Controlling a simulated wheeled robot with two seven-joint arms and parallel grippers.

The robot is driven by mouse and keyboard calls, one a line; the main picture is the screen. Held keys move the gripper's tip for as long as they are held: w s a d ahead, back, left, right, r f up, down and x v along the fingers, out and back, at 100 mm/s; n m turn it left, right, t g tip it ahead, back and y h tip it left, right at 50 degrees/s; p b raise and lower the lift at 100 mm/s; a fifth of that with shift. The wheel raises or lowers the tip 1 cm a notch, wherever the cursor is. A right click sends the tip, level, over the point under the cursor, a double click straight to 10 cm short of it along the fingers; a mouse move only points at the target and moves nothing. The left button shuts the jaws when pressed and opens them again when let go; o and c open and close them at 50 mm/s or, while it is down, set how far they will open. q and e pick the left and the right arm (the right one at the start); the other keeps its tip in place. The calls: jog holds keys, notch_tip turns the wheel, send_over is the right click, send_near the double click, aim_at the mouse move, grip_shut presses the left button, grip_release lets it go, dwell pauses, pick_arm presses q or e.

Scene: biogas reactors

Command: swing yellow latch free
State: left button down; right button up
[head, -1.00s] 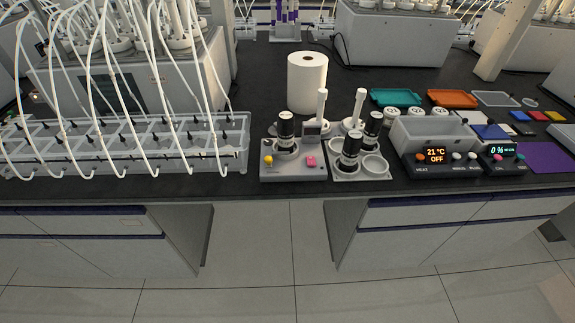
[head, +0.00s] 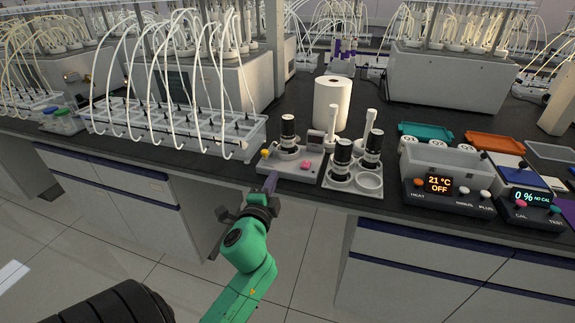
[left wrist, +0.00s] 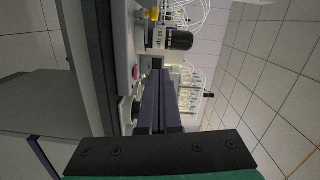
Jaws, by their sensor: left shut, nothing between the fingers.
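The yellow latch (head: 265,153) is a small yellow knob at the left front of a grey device (head: 306,165). A black bottle with a white label (head: 288,128) stands on this device, beside a pink button (head: 305,164). My left gripper (head: 270,182) is shut and empty at the bench's front edge, just below the latch and apart from it. In the left wrist view its purple fingers (left wrist: 160,90) lie together, pointing toward the device. The yellow latch (left wrist: 153,14) shows there near the top, beside the bottle (left wrist: 170,39). My right gripper is out of view.
A white rack with tubes (head: 170,130) stands left of the device. A bottle tray (head: 352,188) and a paper roll (head: 332,103) are on its right and behind. Two control boxes (head: 440,192) stand farther right. Open floor lies in front of the bench.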

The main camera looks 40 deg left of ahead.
pick_arm(q)
jog(key=p+x, duration=0.1)
jog(key=x, duration=0.9)
jog(key=shift+w+a, duration=0.15)
jog(key=shift+a, duration=0.1)
jog(key=a, duration=0.3)
jog(key=shift+s+a+f+p, duration=0.2)
jog(key=shift+s+f+p, duration=0.2)
jog(key=shift+s+a+f, duration=0.1)
jog(key=shift+a, duration=0.1)
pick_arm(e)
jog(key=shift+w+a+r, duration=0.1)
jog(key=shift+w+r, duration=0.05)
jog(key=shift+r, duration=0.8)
